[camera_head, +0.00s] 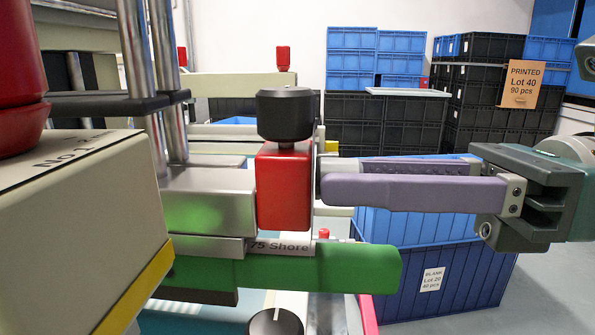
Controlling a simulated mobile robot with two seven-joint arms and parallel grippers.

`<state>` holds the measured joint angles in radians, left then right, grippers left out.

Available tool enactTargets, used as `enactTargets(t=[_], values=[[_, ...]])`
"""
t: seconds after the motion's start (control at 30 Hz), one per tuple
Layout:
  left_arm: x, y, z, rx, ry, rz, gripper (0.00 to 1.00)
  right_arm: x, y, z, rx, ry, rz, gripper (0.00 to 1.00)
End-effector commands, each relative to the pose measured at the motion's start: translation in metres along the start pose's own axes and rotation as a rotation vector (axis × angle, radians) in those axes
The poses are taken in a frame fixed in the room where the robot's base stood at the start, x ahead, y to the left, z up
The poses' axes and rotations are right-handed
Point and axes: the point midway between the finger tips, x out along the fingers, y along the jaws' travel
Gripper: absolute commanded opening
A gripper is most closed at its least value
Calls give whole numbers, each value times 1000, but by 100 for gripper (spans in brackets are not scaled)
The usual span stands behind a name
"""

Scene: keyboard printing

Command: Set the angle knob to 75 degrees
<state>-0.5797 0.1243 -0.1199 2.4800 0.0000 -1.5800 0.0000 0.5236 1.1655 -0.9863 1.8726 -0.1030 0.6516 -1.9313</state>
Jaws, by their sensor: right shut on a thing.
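My right gripper (335,181) comes in from the right with purple fingers. Its fingertips are at the right side of a red block (283,190) and are shut on a small grey round part (318,170) there, which looks like the angle knob. The fingers hide most of this knob, and I cannot read a degree scale or its angle. A black knob (285,115) stands upright on top of the red block. A green squeegee handle (300,268) labelled "75 Shore" lies below it. My left gripper is not in view.
A beige machine body (80,215) with a yellow edge fills the left. Another dark knob with a white line (276,322) is at the bottom edge. Blue crates (440,275) stand behind and below my gripper; stacked black and blue crates (375,110) line the back.

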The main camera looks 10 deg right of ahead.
Motion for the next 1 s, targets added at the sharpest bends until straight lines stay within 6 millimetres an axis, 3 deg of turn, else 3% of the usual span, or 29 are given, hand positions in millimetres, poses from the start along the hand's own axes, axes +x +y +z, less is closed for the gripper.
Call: enactTargets(t=[0.47, 1.0], values=[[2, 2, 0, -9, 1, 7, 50, 0, 1, 0, 54, -2, 3, 0], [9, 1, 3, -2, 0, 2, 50, 0, 0, 1, 427, -2, 4, 0]])
